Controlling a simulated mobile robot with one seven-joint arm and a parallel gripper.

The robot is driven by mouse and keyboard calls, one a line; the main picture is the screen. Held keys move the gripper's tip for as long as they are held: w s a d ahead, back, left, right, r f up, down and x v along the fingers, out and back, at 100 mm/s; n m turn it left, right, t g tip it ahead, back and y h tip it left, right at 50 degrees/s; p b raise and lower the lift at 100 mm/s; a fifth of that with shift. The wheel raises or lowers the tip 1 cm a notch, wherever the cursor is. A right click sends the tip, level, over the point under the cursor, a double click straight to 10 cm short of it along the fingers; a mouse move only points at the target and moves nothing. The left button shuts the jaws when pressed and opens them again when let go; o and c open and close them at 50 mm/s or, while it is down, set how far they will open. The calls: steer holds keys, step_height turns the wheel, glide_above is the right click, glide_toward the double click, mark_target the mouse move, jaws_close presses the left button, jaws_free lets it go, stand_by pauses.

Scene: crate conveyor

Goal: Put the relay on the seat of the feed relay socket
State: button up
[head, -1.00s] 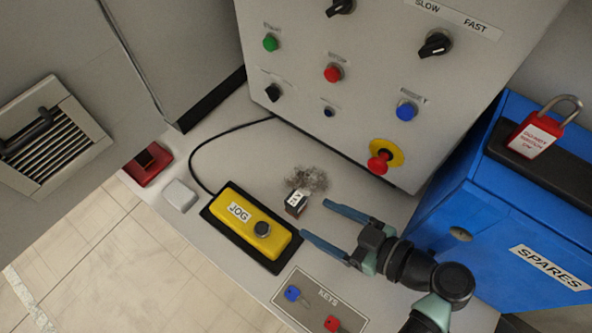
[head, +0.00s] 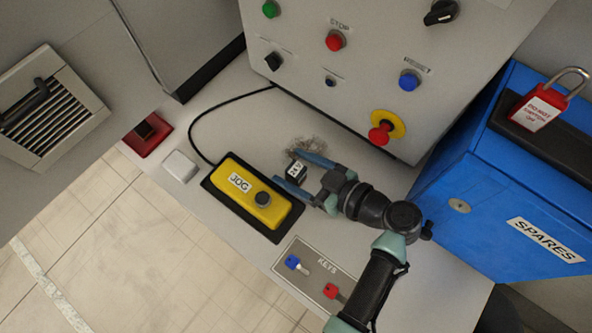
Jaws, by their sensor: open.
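The relay (head: 296,171) is a small dark block with a white label on top, standing on the grey shelf right of the yellow JOG box. My gripper (head: 291,170) is open, with its blue fingers one on the far side and one on the near side of the relay. Whether either finger touches it, I cannot tell. The relay's lower part is partly hidden by the near finger. I cannot make out a feed relay socket for certain in this view.
The yellow JOG box (head: 247,194) stands close to the near finger. The blue SPARES box (head: 465,200) with a red padlock (head: 540,108) is at right. The control panel (head: 300,50) rises behind. A keys plate (head: 312,276) lies in front. A dark smudge (head: 308,146) marks the shelf.

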jaws_close()
steer(key=shift+r, duration=0.1)
